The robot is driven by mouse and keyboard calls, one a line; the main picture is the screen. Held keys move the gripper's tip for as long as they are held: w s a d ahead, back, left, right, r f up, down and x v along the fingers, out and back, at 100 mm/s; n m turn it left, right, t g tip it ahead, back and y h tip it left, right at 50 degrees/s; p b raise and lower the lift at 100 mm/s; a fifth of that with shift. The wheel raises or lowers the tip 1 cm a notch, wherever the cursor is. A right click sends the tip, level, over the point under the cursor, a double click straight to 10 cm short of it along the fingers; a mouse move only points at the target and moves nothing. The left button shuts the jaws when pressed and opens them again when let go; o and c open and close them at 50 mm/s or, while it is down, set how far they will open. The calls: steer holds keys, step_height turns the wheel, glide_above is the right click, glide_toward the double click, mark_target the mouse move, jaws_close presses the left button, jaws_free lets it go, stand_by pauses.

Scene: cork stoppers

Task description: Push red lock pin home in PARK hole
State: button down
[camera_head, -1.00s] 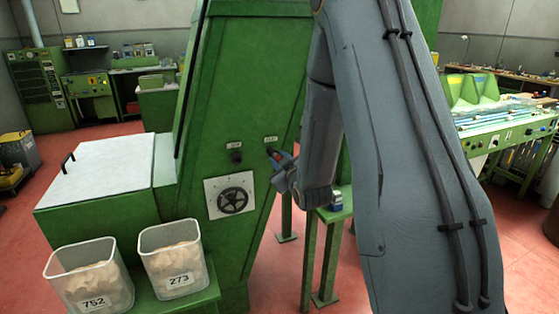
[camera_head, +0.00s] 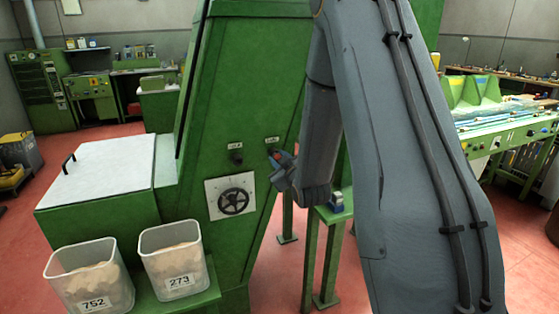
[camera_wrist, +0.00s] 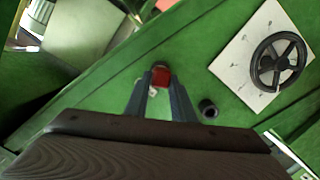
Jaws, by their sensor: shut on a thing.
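The red lock pin (camera_wrist: 161,77) shows in the wrist view between the two fingertips of my gripper (camera_wrist: 160,84), which is shut on it. Its red end lies against a dark collar on the green machine panel. I cannot tell how deep the pin sits. In the head view my gripper (camera_head: 279,160) is at the panel, just below the right-hand small label (camera_head: 272,140), whose lettering is too small to read surely. A second dark socket (camera_head: 236,156) is to the left, under its own label; it also shows in the wrist view (camera_wrist: 208,108), empty of any red pin.
A black handwheel (camera_head: 233,202) on a white plate is below the sockets. Two clear bins of corks, marked 752 (camera_head: 91,280) and 273 (camera_head: 174,262), stand at the lower left. A green stand (camera_head: 333,212) with a small blue item is right of my wrist.

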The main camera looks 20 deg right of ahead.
steer(key=shift+w, duration=0.45)
steer(key=c, duration=1.4)
jaws_free()
steer(key=shift+c, duration=0.2)
steer(key=shift+s, duration=0.1)
steer(key=s+r+b, duration=0.1)
steer(key=s+b, duration=0.1)
steer(key=s, duration=0.5)
steer(key=shift+s+a, duration=0.25)
steer(key=shift+a, duration=0.05)
steer(key=s+a+f+m+g, duration=0.2)
steer(key=s+a+f+g, duration=0.4)
steer(key=s+f+g, duration=0.15)
steer(key=s+a+m+g, duration=0.1)
steer(key=s+a+g, duration=0.2)
steer(key=s, duration=0.7)
steer(key=s+a+f+m+g+y, duration=0.1)
steer(key=s+a+m+g, duration=0.1)
steer(key=s+g, duration=0.3)
steer(key=s+a, duration=0.1)
steer(key=s, duration=0.3)
steer(key=shift+s, duration=0.35)
